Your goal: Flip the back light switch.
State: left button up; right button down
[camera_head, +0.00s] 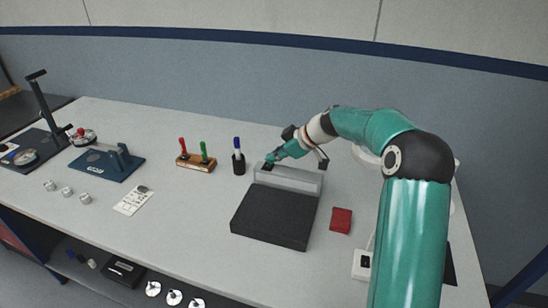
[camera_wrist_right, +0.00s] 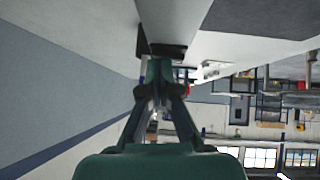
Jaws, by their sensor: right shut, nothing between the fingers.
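My right gripper (camera_head: 271,158) reaches in over the table from the right. It is shut and empty, with its tips at the left end of a grey raised bar (camera_head: 290,180) behind a flat black block (camera_head: 272,217). In the right wrist view the closed fingers (camera_wrist_right: 160,62) point at a small dark part (camera_wrist_right: 163,51) on a pale surface; I cannot tell whether they touch it. A white plate with a dark patch (camera_head: 361,264), which may be a switch, shows partly behind my right arm. I cannot make out for certain which part is the back light switch. My left gripper is not in view.
A dark pen cup (camera_head: 239,167) stands just left of my gripper, with a wooden holder of red and green tools (camera_head: 196,162) beyond. A red block (camera_head: 341,220) lies right of the black block. A blue fixture (camera_head: 107,165) stands at left.

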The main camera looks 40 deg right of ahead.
jog(key=shift+s+a+f+b, duration=0.3)
jog(key=shift+a+f+b, duration=0.2)
jog(key=shift+f, duration=0.2)
jog(key=shift+s+a+r, duration=0.15)
jog(key=shift+s+a, duration=0.05)
jog(key=shift+a, duration=0.15)
jog(key=shift+r, duration=0.1)
notch_tip(320, 180, up, 5)
jog(key=shift+w+p, duration=0.15)
jog(key=shift+p, duration=0.65)
jog(key=b+v, duration=0.1)
jog(key=v, duration=0.9)
jog(key=shift+b, duration=0.4)
